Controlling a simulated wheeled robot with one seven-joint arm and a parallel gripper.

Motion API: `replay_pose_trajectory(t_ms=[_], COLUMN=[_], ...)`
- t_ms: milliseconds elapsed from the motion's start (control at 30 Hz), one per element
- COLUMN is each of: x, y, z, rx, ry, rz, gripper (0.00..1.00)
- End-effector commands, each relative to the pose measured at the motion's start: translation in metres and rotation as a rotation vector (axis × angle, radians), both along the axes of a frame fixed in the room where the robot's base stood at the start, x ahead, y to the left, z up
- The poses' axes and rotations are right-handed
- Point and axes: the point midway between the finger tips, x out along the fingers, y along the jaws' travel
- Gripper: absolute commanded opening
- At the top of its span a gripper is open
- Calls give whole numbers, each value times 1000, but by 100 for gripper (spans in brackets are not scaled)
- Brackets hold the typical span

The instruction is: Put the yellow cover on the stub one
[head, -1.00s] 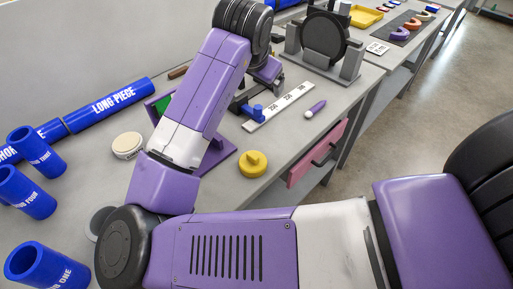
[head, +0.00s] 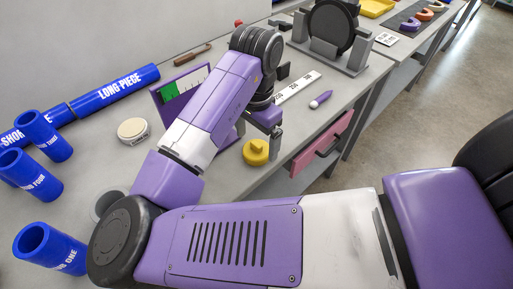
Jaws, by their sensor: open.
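The yellow cover (head: 256,152) is a round cap with a raised knob, lying on the grey bench near its front edge. My gripper (head: 259,136) is just above and behind it, pointing down. One grey finger shows beside the cover's right side; the other is mostly hidden by my arm. The jaws are open and hold nothing. Stub one (head: 48,246) is an upright-looking blue tube with an open top at the lower left, well away from my gripper. Part of its label is hidden by my arm.
A white disc (head: 133,130), a purple panel (head: 170,102), a ruler (head: 297,87) and a purple marker (head: 320,99) are around my arm. A pink drawer (head: 318,146) is below the bench edge.

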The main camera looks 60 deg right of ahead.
Motion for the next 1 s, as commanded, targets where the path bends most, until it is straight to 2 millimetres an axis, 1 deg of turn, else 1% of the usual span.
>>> replay_pose_trajectory(t_ms=[33, 100, 200, 433, 700, 1000], x=[0, 0, 0, 0, 0, 0], y=[1, 0, 0, 0, 0, 0], z=[-7, -15, -21, -22, -22, -19], rx=[2, 0, 1, 0, 0, 0], ry=[3, 0, 0, -1, -1, -1], rz=[1, 1, 0, 0, 0, 0], gripper=[93, 93, 93, 93, 40, 40])
